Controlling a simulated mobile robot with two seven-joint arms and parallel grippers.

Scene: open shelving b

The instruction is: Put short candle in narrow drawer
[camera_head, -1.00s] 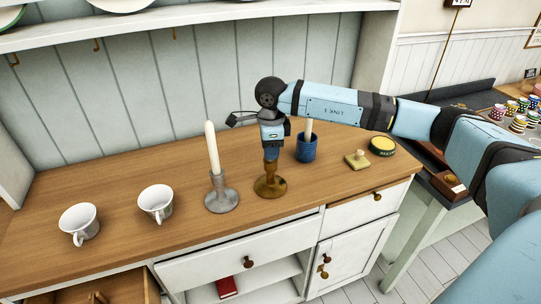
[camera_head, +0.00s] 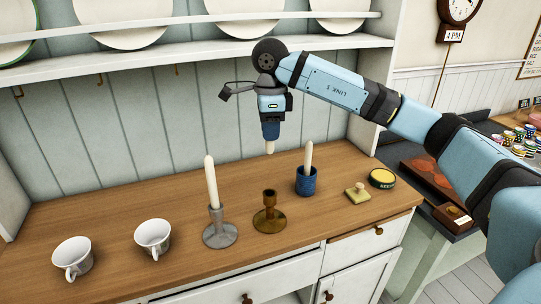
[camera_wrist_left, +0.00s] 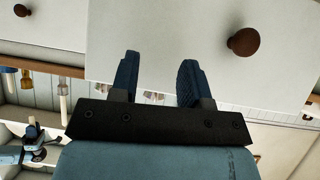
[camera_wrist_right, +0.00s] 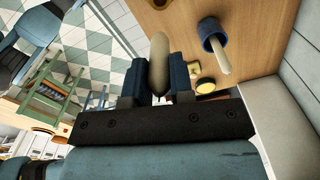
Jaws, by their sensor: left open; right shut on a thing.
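My right gripper (camera_head: 269,137) is shut on the short pale candle (camera_head: 269,148), which points down above the empty brass candle holder (camera_head: 268,218). The candle also shows between the fingers in the right wrist view (camera_wrist_right: 158,62). A narrow drawer (camera_head: 352,244) with a dark knob is at the cabinet's right end; it looks shut. My left gripper (camera_wrist_left: 158,80) is outside the head view; in the left wrist view it is open and empty, with a white drawer front (camera_wrist_left: 200,60) and brown knob beyond the fingers.
A tall candle stands in a grey holder (camera_head: 220,234), another in a blue cup (camera_head: 306,183). Two white cups (camera_head: 153,236) stand at the left. A small yellowish block (camera_head: 357,192) and a round tin (camera_head: 382,178) lie at the right. Plates stand on the shelf (camera_head: 190,38) above.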

